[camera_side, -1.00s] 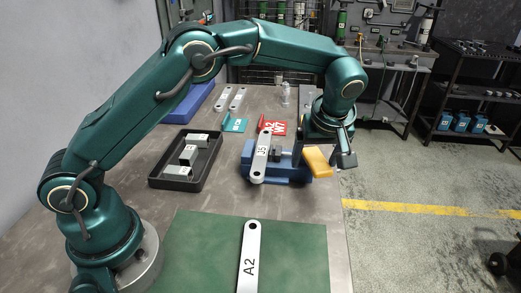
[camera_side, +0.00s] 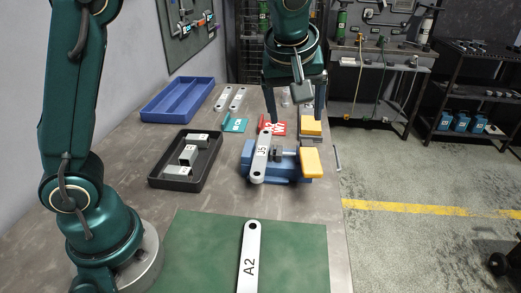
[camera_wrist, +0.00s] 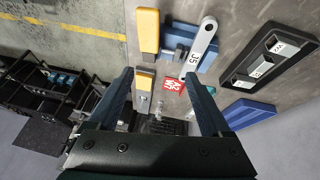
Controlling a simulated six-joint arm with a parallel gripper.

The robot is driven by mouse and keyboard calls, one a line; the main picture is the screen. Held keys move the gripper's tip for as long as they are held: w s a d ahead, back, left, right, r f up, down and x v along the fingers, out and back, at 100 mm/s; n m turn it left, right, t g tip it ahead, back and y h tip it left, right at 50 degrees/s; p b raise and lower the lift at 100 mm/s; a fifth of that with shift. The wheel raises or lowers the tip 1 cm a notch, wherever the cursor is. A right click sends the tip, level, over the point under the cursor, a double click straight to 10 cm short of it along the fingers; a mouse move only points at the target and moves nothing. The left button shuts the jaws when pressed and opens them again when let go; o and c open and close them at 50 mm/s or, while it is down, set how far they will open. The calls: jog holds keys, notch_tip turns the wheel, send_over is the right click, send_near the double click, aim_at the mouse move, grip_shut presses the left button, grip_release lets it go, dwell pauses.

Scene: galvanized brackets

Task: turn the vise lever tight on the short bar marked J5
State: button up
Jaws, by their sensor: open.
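The vise's lever has a yellow handle (camera_side: 311,162) at the right end. In the wrist view the bar (camera_wrist: 201,47), vise (camera_wrist: 208,62) and yellow handle (camera_wrist: 148,30) lie beyond the fingertips. My gripper (camera_side: 294,116) is open and empty, raised behind the vise and apart from the lever. Its two fingers also show in the wrist view (camera_wrist: 159,77). Whether the jaws press on the bar cannot be told.
A second yellow block (camera_side: 311,126) on a grey base stands behind the vise. Red (camera_side: 275,128) and teal (camera_side: 236,125) tagged pieces lie near it.

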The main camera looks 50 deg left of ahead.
jog(key=s+a+r+m+t+h, duration=0.1)
jog(key=s+m, duration=0.1)
jog(key=s, duration=0.5)
jog(key=s+a+r+m+t+h, duration=0.1)
jog(key=s+a+m, duration=0.15)
jog(key=s, duration=0.45)
jog(key=s+d+f+m, duration=0.2)
jog(key=s+f+m, duration=0.2)
jog(key=shift+s+d+f+g+h, duration=0.15)
jog(key=shift+s+f+g+h, duration=0.25)
